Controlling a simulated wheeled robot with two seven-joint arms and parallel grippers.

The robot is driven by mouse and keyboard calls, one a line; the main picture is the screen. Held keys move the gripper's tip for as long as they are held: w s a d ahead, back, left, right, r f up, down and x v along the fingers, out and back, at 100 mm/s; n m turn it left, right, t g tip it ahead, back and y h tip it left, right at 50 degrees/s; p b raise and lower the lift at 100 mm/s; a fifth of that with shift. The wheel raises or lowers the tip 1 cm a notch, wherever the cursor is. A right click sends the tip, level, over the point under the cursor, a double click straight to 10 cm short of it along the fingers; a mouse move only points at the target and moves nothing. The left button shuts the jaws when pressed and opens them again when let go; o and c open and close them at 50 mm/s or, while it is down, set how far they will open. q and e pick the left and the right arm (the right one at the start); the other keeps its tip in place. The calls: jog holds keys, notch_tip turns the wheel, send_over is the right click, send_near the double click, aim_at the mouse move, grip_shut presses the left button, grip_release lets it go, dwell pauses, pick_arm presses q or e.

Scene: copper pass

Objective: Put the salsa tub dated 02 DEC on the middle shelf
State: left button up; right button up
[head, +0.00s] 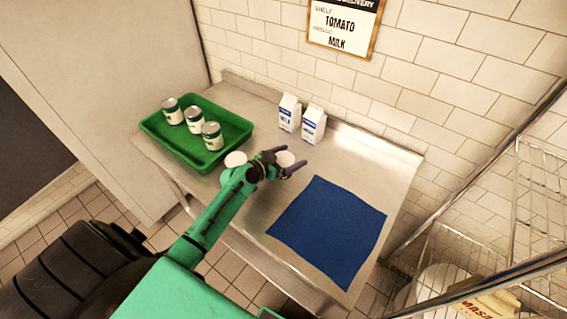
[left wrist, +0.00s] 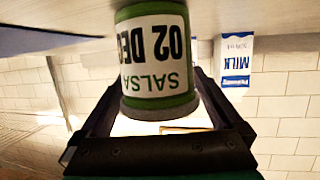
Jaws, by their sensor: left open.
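The salsa tub dated 02 DEC (left wrist: 155,60) is upside down in the left wrist view, its label reading SALSA 02 DEC. It stands on the steel table, and its pale lid (head: 285,158) shows in the head view. My left gripper (head: 289,161) is open with the tub between its fingers; in the left wrist view the fingers are on either side of it. A second pale-lidded tub (head: 236,159) is beside my left wrist, its date hidden. A wire rack (head: 535,185) stands at the right; I cannot tell which level is the middle shelf. My right gripper is out of view.
A green tray (head: 172,153) with three cans (head: 193,121) is at the table's left. Two milk cartons (head: 313,125) stand near the back wall. A blue mat (head: 328,228) lies bare on the right. A sign (head: 343,26) hangs above.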

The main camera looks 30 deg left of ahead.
pick_arm(q)
jog(key=shift+w+f, duration=0.1)
jog(key=c, duration=1.3)
jog(key=shift+c, duration=1)
